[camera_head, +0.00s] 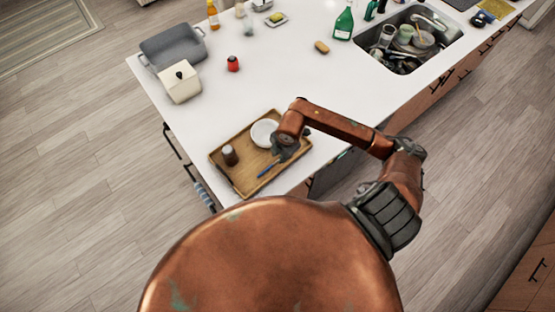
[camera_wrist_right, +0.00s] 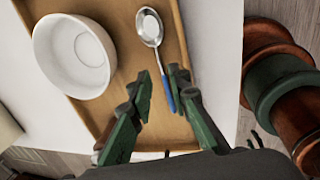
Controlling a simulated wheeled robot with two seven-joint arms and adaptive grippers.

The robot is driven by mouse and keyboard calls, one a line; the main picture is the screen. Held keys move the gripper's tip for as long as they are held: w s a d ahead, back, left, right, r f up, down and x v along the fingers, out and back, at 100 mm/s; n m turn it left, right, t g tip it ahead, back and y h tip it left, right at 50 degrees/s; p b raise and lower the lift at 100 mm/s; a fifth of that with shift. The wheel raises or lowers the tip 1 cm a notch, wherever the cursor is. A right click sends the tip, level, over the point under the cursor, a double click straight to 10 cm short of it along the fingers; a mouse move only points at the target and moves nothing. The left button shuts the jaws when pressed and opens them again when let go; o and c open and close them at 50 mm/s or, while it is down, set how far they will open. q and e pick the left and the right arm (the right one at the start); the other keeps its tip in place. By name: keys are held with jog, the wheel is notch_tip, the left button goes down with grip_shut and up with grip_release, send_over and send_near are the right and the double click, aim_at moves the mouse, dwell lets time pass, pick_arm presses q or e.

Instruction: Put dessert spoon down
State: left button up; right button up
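The dessert spoon (camera_wrist_right: 148,27) has a silver bowl and a blue handle, and lies on a wooden tray (camera_wrist_right: 180,52). In the head view the blue handle (camera_head: 267,170) shows near the tray's front side; my right gripper (camera_head: 284,152) is over the tray and hides the rest. In the right wrist view my right gripper (camera_wrist_right: 160,78) has its fingers apart, with the handle in the gap, closer to the right finger. The fingers do not appear to pinch it. My left gripper is not in view.
A white bowl (camera_head: 264,133) and a dark cup (camera_head: 229,155) stand on the tray (camera_head: 238,187). The tray is at the front corner of the white counter (camera_head: 330,85). A white box (camera_head: 180,86), a red item (camera_head: 233,64) and a sink (camera_head: 398,66) are farther back. The counter middle is clear.

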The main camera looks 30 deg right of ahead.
notch_tip(320, 180, up, 6)
jog(key=s+b, duration=0.1)
jog(key=shift+s+r, duration=0.15)
jog(key=shift+r, duration=0.05)
jog(key=shift+d, duration=0.1)
dwell(0.3)
